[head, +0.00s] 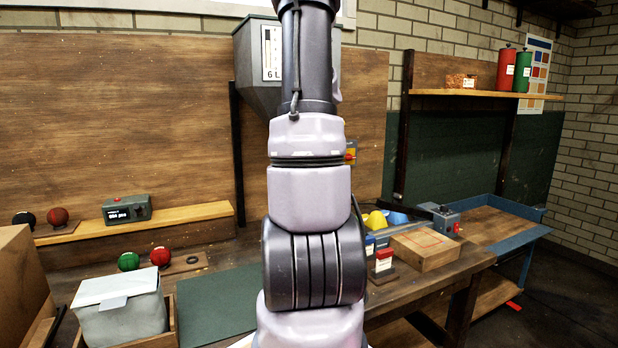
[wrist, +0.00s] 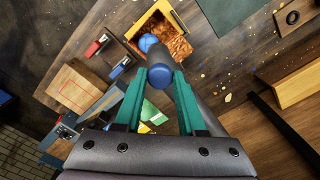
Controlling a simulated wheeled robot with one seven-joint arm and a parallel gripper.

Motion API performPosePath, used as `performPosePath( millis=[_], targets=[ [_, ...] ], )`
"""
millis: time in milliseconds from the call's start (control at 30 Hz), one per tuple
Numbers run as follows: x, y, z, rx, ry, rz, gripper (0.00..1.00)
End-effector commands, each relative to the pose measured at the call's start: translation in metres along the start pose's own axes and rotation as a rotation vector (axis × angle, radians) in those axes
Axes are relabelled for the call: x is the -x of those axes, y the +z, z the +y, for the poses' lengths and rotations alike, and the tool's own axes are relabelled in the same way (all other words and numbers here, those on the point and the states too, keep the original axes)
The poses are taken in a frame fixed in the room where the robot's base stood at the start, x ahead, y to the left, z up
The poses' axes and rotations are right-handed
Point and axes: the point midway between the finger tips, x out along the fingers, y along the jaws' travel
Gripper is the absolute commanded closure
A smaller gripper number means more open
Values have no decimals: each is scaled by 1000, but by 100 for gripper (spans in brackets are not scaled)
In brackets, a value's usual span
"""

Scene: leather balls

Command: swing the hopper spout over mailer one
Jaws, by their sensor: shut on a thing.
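The grey hopper (head: 258,98), marked 6 L, hangs on the back wall in the head view, largely hidden behind my arm. Its spout cannot be made out there. In the wrist view my gripper (wrist: 159,78) has its teal fingers shut on a blue knob (wrist: 160,76), with a grey part running up behind it. Just beyond is an open yellow-edged box (wrist: 172,12) with orange-brown filling and a blue ball (wrist: 148,42). I cannot tell whether this box is mailer one. My gripper is hidden behind my arm in the head view.
A pale grey bag (head: 120,310) sits in a wooden crate at the front left. A green mat (head: 215,305), a wooden block (head: 425,248) and red and blue small blocks lie on the bench. Balls and a display box (head: 127,209) stand at left.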

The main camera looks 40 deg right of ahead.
Motion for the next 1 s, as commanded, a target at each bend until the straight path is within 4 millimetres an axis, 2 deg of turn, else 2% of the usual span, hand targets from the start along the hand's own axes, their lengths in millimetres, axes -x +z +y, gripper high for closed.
performPosePath(
  millis=[567, 600, 633, 667, 1000],
  targets=[
    [1, -10, 8, 32, 2, 9, 100],
    [2, -10, 8, 32, 2, 9, 46],
    [1, -10, 8, 31, 2, 9, 34],
    [1, -10, 8, 31, 2, 8, 31],
    [3, -8, 6, 32, 0, 3, 31]
  ],
)
